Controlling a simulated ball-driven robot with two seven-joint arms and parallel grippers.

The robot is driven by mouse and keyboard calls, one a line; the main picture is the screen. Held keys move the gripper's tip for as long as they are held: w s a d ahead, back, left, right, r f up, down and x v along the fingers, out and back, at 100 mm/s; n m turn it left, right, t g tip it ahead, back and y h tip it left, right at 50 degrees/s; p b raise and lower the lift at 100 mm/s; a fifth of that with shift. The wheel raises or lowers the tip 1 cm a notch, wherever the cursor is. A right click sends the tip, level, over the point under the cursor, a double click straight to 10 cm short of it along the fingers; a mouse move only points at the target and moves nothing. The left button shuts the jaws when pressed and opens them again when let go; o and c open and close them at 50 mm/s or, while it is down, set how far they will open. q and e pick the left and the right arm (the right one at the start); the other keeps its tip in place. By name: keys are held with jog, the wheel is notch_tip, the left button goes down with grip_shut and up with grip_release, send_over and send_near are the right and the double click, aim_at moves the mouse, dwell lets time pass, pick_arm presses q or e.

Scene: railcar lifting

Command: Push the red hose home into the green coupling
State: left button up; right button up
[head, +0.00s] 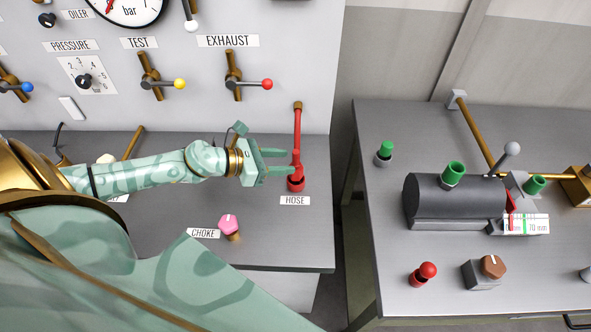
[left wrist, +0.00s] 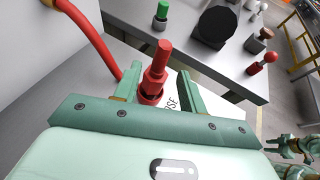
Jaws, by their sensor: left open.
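The red hose (head: 297,140) hangs from the panel's right edge, its end upright in a red socket (head: 296,184) behind the HOSE label. My left gripper (head: 279,162) is open, its fingers pointing at the hose end from the left. In the left wrist view the hose end (left wrist: 155,72) stands between the two spread fingers, with no grip visible. Green coupling-like parts are a small one on a grey base (head: 387,149), one on the black cylinder (head: 453,173) and a tilted one (head: 535,185). What looks like my right gripper is at the lower right of the left wrist view (left wrist: 294,148), its jaws unclear.
A gap separates the left bench (head: 260,255) from the right table (head: 395,290). A pink choke knob (head: 229,225) stands near the front of the left bench. The right table also holds a red ball knob (head: 427,271), a brown knob (head: 492,266) and a grey-ball lever (head: 512,149).

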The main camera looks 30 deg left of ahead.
aim_at(293, 160)
pick_arm(q)
jog(key=shift+r+p+x, duration=0.15)
jog(key=shift+p+x, duration=0.15)
jog(key=shift+x, duration=1.25)
jog(key=shift+r+p+x, duration=0.15)
jog(key=shift+p+x, duration=0.1)
jog(key=shift+x, duration=1.35)
jog(key=shift+w, duration=0.1)
grip_shut()
